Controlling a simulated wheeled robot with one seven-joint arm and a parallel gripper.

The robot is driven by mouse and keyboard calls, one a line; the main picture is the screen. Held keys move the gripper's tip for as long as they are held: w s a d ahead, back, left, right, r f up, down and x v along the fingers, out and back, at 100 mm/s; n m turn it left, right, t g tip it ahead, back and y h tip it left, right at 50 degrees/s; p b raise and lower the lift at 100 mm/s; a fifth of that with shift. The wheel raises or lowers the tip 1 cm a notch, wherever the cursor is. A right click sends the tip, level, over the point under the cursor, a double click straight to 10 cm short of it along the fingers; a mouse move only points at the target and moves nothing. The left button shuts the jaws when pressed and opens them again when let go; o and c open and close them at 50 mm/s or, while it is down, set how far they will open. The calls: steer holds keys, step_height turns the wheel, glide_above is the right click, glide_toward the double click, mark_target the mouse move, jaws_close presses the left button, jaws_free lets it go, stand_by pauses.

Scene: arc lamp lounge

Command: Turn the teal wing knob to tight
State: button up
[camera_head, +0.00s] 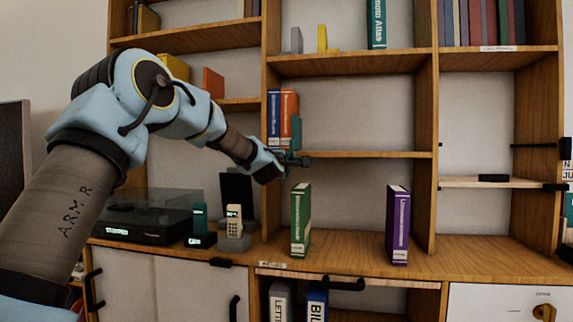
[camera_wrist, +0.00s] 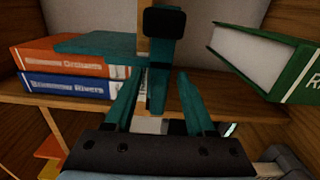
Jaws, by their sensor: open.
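The teal wing knob (camera_wrist: 95,45) is at the upper middle of the wrist view, with a flat wing reaching left and a black end piece (camera_wrist: 164,21) near it. In the head view its wing (camera_head: 296,132) stands upright in front of the shelf edge, beside the books. My gripper (camera_wrist: 158,78) is open, with two teal fingers pointing at the knob. Part of the teal knob shows between the fingertips; I cannot tell whether they touch it. In the head view my gripper (camera_head: 285,163) is just below the wing and partly hidden. No tight mark is readable.
Blue (camera_wrist: 65,87) and orange (camera_wrist: 70,62) books stand close beside the knob. A green book (camera_head: 300,222) and a purple book (camera_head: 398,225) stand on the shelf below. A phone (camera_head: 234,220) and a dark turntable (camera_head: 150,215) are lower left. The middle compartment is mostly empty.

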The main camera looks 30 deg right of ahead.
steer(key=b+v, duration=0.2)
steer(key=v, duration=0.8)
steer(key=shift+s+a, duration=0.25)
steer(key=shift+s, duration=0.1)
steer(key=shift+f, duration=0.1)
steer(key=a+f+m+g+y, duration=0.5)
steer(key=a+f+m+y, duration=0.25)
steer(key=a+f, duration=1.6)
steer(key=s+a+f+m+g+y, duration=0.1)
steer(key=s+a+f+g, duration=0.2)
steer(key=a, duration=0.4)
steer(key=s+a+f+m+y, duration=0.1)
steer(key=s+a+f+y, duration=0.15)
steer(key=s+a, duration=0.35)
steer(key=s+a+f+m+g+y, duration=0.1)
steer(key=s+a+f+g, duration=0.3)
steer(key=s+a, duration=0.65)
step_height(320, 180, up, 18)
steer(key=p, duration=1.7)
steer(key=shift+w+f, duration=0.2)
steer(key=shift+w, duration=0.15)
